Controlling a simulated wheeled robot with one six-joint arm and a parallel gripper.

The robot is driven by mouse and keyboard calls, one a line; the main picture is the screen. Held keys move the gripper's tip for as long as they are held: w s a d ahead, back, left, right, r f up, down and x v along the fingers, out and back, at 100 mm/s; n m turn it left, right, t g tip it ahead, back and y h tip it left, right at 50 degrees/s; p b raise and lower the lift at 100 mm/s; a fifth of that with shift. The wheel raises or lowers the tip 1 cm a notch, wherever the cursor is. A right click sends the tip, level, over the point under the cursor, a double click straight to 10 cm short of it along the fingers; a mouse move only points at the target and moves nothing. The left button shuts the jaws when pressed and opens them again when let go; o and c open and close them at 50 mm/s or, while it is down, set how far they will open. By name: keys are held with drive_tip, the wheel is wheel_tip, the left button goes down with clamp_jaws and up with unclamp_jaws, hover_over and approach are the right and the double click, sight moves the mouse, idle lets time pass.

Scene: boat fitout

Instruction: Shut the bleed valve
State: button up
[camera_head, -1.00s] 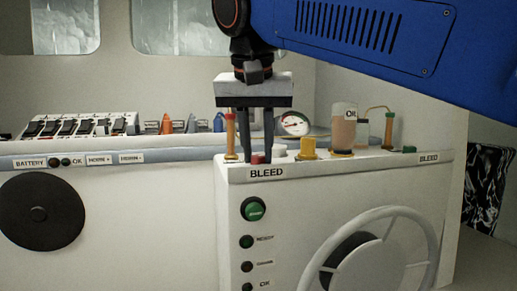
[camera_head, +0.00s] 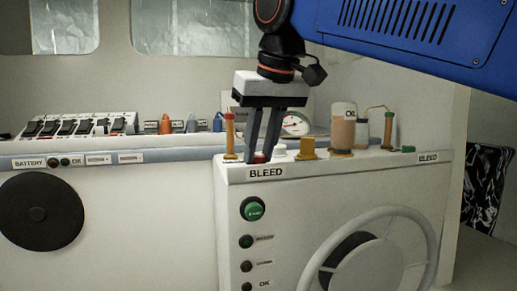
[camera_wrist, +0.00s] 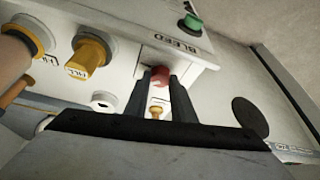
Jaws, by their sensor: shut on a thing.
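A small red knob (camera_head: 259,158) sits on top of the white console (camera_head: 330,168), just above the left BLEED label (camera_head: 266,172). My gripper (camera_head: 259,156) reaches down from above with its body leaning to the right. Its two dark fingers are closed on either side of the red knob, and the wrist view also shows the knob (camera_wrist: 161,76) between the fingertips. The fingers hide part of the knob, so I cannot tell its turn position.
An orange-brown tube (camera_head: 229,132) stands close to the left. A large handwheel (camera_head: 418,235) is on the front face.

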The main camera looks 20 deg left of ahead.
drive_tip(key=n+g, duration=0.1)
drive_tip(key=n, duration=0.1)
drive_tip(key=n+g+y, duration=0.1)
drive_tip(key=n, duration=0.2)
drive_tip(key=shift+w+d+n, duration=0.1)
drive_tip(key=shift+w+n, duration=0.1)
drive_tip(key=shift+n, duration=0.1)
drive_tip(key=n+g, duration=0.1)
drive_tip(key=n, duration=0.1)
drive_tip(key=n+g, duration=0.1)
drive_tip(key=n, duration=0.2)
drive_tip(key=shift+w, duration=0.15)
drive_tip(key=shift+n, duration=0.3)
drive_tip(key=o, duration=1.1)
drive_tip(key=shift+c, duration=0.2)
